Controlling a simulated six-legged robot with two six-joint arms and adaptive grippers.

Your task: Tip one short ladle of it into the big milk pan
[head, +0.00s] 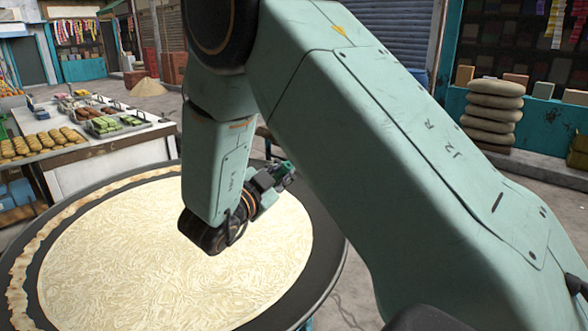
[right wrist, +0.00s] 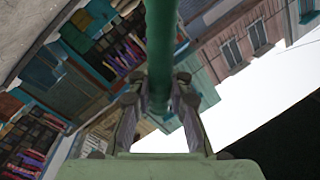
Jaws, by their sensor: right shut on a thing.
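The big milk pan (head: 328,268) is a wide, dark round pan at the lower left of the head view. Pale, wrinkled milk (head: 130,250) covers most of it, with a browned crust along the left rim. My right arm hangs over the pan, and its gripper (head: 276,178) shows small and partly hidden behind the wrist. In the right wrist view the right gripper (right wrist: 158,103) is shut on a green handle (right wrist: 161,45), which I take to be the ladle's. The ladle's bowl does not show. My left gripper is not in view.
A white stall table (head: 100,165) with trays of sweets stands behind the pan at left. Stacked sacks (head: 493,112) stand by the shopfront at right. My right arm covers much of the middle. Open paving lies right of the pan.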

